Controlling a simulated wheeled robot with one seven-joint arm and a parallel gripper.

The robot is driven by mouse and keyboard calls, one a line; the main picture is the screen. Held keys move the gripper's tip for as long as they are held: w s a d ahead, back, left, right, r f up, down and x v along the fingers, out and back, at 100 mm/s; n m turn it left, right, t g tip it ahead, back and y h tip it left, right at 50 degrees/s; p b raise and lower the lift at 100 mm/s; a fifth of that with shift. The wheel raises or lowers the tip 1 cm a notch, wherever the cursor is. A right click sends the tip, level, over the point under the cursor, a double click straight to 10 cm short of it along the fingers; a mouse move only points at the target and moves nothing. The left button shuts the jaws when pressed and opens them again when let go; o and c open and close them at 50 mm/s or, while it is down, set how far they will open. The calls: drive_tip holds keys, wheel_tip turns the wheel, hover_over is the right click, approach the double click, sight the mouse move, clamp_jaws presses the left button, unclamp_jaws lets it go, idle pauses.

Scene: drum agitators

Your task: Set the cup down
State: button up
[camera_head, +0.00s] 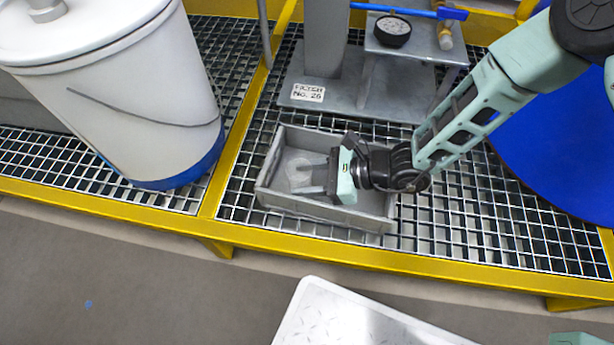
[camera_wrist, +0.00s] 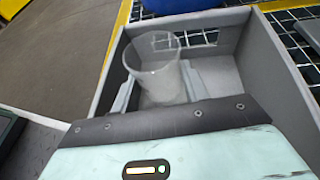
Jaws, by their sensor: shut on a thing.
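A clear, see-through cup (camera_wrist: 158,75) stands upright between my gripper's two fingers in the wrist view. It shows faintly in the head view (camera_head: 299,172), inside a grey open box (camera_head: 375,219). My gripper (camera_wrist: 160,88) is shut on the cup, one finger on each side. In the head view my gripper (camera_head: 304,177) reaches into the box from the right. The same box walls show in the wrist view (camera_wrist: 280,70). The cup's base is partly hidden by my gripper, so I cannot tell whether it touches the box floor.
The box sits on a metal grating (camera_head: 470,215) with a yellow frame (camera_head: 300,252). A large white drum (camera_head: 130,95) stands at the left. A blue drum (camera_head: 550,140) is at the right.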

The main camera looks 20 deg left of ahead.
drive_tip(key=shift+f, duration=0.6)
drive_tip(key=o, duration=1)
drive_tip(key=shift+f, duration=0.1)
drive_tip(key=shift+d, duration=0.1)
